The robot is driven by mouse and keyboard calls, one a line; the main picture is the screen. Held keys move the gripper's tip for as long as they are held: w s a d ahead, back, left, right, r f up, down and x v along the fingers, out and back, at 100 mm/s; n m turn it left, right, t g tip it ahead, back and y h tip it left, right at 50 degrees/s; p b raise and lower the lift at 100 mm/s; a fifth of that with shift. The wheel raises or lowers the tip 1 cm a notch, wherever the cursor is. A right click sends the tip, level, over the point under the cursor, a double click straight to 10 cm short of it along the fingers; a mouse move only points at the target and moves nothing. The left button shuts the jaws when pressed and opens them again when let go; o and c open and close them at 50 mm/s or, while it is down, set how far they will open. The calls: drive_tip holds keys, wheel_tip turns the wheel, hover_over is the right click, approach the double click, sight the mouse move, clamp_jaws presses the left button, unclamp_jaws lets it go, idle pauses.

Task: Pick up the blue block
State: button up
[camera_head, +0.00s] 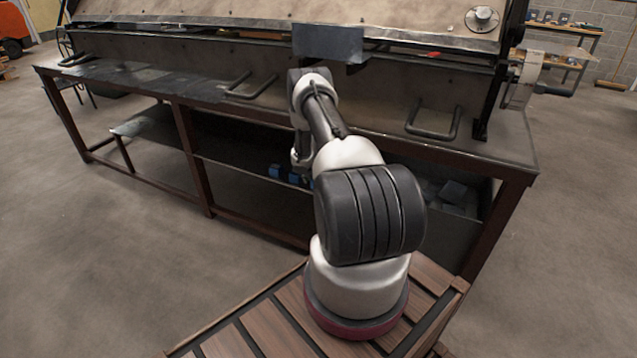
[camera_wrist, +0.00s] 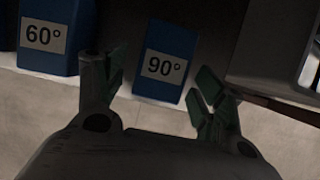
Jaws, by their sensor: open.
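In the wrist view a blue block labelled 90° (camera_wrist: 166,58) stands on a dark shelf near its front edge. A second blue block labelled 60° (camera_wrist: 47,38) stands to its left, and a sliver of another blue shape shows at the left edge. My gripper (camera_wrist: 160,85) is open and empty, with one green-padded finger to each side of the lower part of the 90° block. I cannot tell whether they touch it. In the head view small blue blocks (camera_head: 275,171) sit on the lower shelf, left of my arm; my gripper is hidden there.
The blocks are on the shelf (camera_head: 240,160) under a metal workbench (camera_head: 150,85) with dark legs. In the wrist view a grey metal bin or tray (camera_wrist: 270,50) stands close on the right. Handles (camera_head: 433,122) stick up along the bench's front.

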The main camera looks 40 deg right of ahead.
drive_tip(key=shift+w+d, duration=0.3)
drive_tip(key=shift+d, duration=0.35)
drive_tip(key=shift+w+d+f, duration=0.1)
drive_tip(key=shift+d+f, duration=0.2)
drive_tip(key=shift+f, duration=0.3)
drive_tip(key=c, duration=1.3)
